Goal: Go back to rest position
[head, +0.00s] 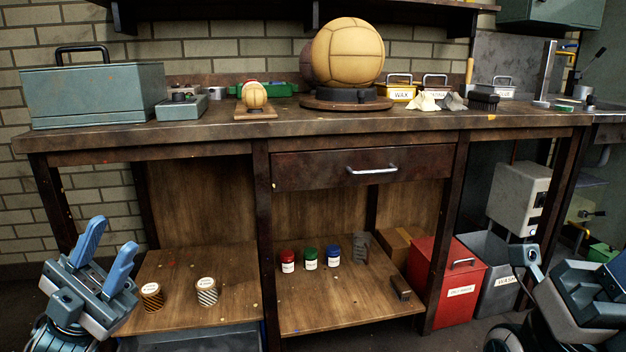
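My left gripper (106,243) is at the lower left, in front of the workbench's left leg. Its two blue fingers point up and stand apart, with nothing between them. My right gripper (527,262) is at the lower right, partly cut off by the picture edge. Its fingers do not show clearly enough to tell their opening. Both are below the bench top and clear of the objects on it. A large tan leather ball (347,52) rests on a round dark stand on the workbench (220,129). A small leather ball (255,95) sits on a little wooden stand.
A blue-grey toolbox (93,92) stands on the bench at left. The lower shelf (217,262) holds twine spools and small red, green and blue jars. A red bin (447,279) and grey bin (490,250) stand at right. The drawer (365,167) is shut.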

